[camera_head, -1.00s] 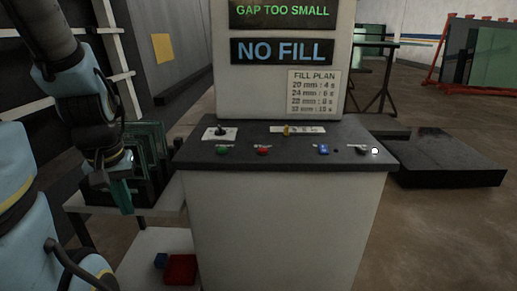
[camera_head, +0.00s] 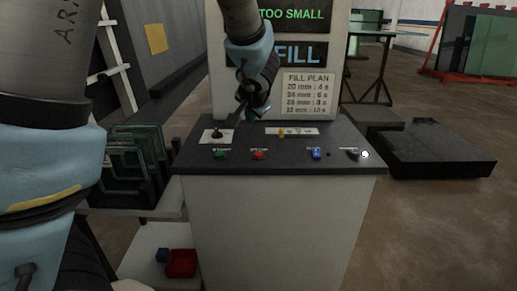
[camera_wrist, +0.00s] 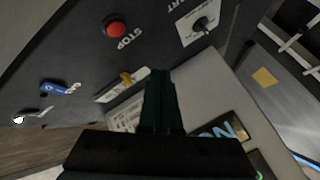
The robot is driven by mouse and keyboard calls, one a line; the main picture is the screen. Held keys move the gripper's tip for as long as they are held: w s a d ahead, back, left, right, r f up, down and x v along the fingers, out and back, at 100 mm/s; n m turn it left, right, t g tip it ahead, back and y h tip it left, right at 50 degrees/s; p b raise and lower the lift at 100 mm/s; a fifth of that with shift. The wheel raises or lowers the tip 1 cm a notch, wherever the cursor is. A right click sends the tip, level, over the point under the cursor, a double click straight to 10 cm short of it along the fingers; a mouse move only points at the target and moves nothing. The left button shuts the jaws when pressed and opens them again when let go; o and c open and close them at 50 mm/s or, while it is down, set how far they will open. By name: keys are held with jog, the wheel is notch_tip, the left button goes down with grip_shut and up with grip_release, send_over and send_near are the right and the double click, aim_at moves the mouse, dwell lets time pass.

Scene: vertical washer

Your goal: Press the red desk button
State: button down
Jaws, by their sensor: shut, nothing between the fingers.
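The red desk button (camera_head: 258,155) sits on the dark sloped desk top (camera_head: 345,138), between a green button (camera_head: 220,154) on its left and a blue switch (camera_head: 316,153) on its right. In the wrist view the red button (camera_wrist: 115,27) is round and labelled STOP, at the upper left of centre. My gripper (camera_head: 238,122) is above the back left of the desk, near the black knob on a white plate (camera_head: 216,135). In the wrist view my gripper (camera_wrist: 158,75) has its dark green fingers together and empty, apart from the red button. Nothing hides the button.
A yellow lever (camera_head: 281,134) stands behind the red button. The panel with a fill plan (camera_head: 308,82) rises at the back of the desk. Glass panes in a rack (camera_head: 135,165) stand on the left. A dark slab (camera_head: 430,150) lies on the right.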

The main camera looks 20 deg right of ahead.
jog(key=shift+s+d+r, duration=0.2)
jog(key=shift+d, duration=0.35)
jog(key=shift+s+d+r, duration=0.15)
jog(key=shift+d, duration=0.35)
jog(key=shift+f, duration=0.15)
jog(key=b, duration=0.7)
send_over(258, 155)
notch_tip(258, 155, down, 8)
jog(key=shift+r, duration=0.15)
jog(key=shift+f+b, duration=0.45)
jog(key=shift+f, duration=0.1)
dwell(0.6)
jog(key=shift+f+b, duration=0.35)
jog(key=shift+b, duration=0.4)
